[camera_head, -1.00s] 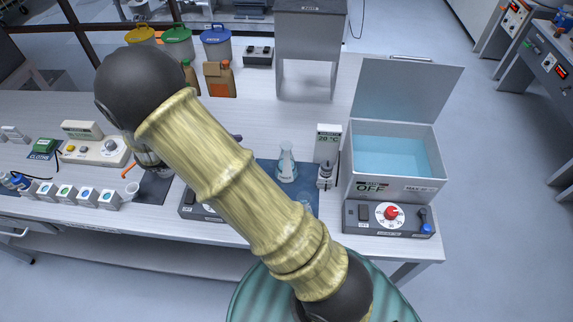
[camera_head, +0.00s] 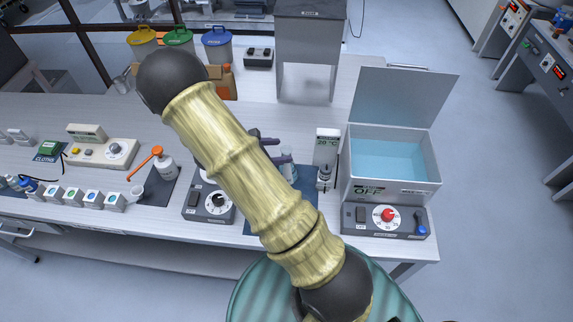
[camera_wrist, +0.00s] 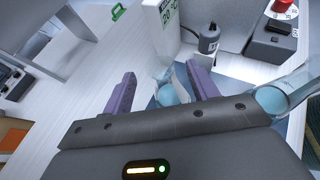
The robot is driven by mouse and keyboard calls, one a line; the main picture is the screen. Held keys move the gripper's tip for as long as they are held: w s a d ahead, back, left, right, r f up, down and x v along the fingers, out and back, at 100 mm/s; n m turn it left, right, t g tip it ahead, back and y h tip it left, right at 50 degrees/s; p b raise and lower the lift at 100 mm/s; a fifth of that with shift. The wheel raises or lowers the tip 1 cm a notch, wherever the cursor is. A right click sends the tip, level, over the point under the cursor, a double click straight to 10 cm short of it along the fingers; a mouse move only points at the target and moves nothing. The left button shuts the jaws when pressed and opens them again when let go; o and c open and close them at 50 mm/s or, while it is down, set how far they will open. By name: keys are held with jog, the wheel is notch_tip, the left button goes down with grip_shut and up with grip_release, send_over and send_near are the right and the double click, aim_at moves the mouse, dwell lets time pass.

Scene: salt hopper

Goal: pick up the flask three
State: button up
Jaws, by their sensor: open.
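A conical glass flask (camera_head: 288,172) with pale blue liquid stands on a dark blue mat (camera_head: 308,188). Its number cannot be read. My arm hides part of the mat. My gripper (camera_head: 281,150) is open beside the flask, its purple fingers at the upper part of the glass. In the wrist view, the flask (camera_wrist: 166,94) shows between the two spread fingers of my gripper (camera_wrist: 164,84), with pale flaps at its sides. I cannot tell whether the fingers touch it. A second glass vessel with blue liquid (camera_wrist: 272,99) shows at the right edge of the wrist view.
A small bottle (camera_head: 324,177) and a white 20 °C display (camera_head: 327,146) stand close right of the flask. Further right is an open-lidded water bath (camera_head: 392,189).

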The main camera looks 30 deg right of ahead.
aim_at(291, 151)
jog(key=shift+s+d+f+p, duration=0.1)
jog(key=shift+d+p, duration=0.25)
jog(key=shift+d, duration=0.1)
jog(key=p+x, duration=0.1)
jog(key=x, duration=0.2)
jog(key=shift+d+f+p, duration=0.15)
jog(key=shift+d+p, duration=0.05)
jog(key=shift+p, duration=0.2)
jog(key=shift+d+f, duration=0.3)
jog(key=shift+d, duration=0.1)
grip_shut()
